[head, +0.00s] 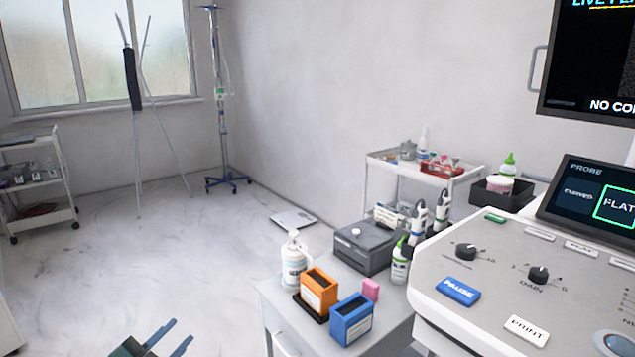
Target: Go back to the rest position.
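My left gripper (181,330) shows at the bottom edge of the head view, left of the centre. Its two blue-grey fingers point up and to the right, with a gap between them. It is open, with nothing seen between the fingers. It appears over the pale marbled floor, to the left of the small side table, and touches nothing that I can see. Most of its arm is cut off by the bottom edge. My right gripper is not in view.
A side table (272,292) holds a white pump bottle (294,262), an orange box (319,289) and a blue box (352,320). The ultrasound console (500,290) stands at the right. A trolley (375,170) is behind.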

